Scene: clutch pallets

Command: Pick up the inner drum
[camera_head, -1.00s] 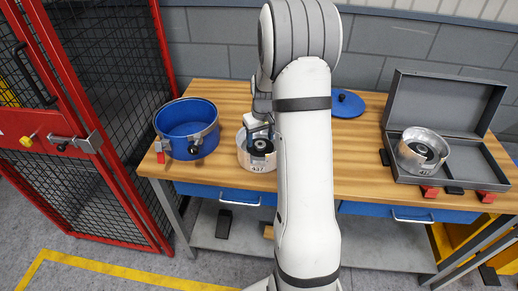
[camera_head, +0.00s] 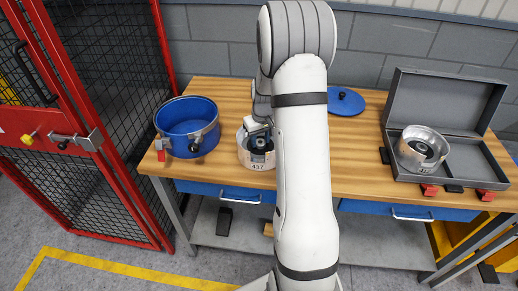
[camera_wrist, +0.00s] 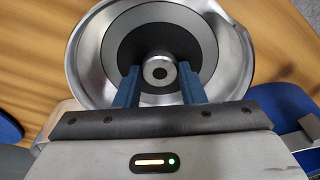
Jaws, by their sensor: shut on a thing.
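The inner drum (camera_head: 244,158), a silver metal bowl labelled 437, stands on the wooden bench. It fills the upper part of the wrist view (camera_wrist: 92,75), with a dark ring inside and a round hub (camera_wrist: 160,70) at its centre. My gripper (camera_head: 259,145) reaches down into the drum from above. In the wrist view, the two blue fingers of my gripper (camera_wrist: 158,76) are shut on the hub, one on each side. The fingertips are partly hidden by the drum's inside in the head view.
A blue round housing (camera_head: 187,113) with clamps stands left of the drum. A blue lid (camera_head: 345,102) lies behind to the right. An open grey case (camera_head: 444,77) at the right holds another metal drum (camera_head: 412,163). A red mesh cage (camera_head: 85,100) stands to the left.

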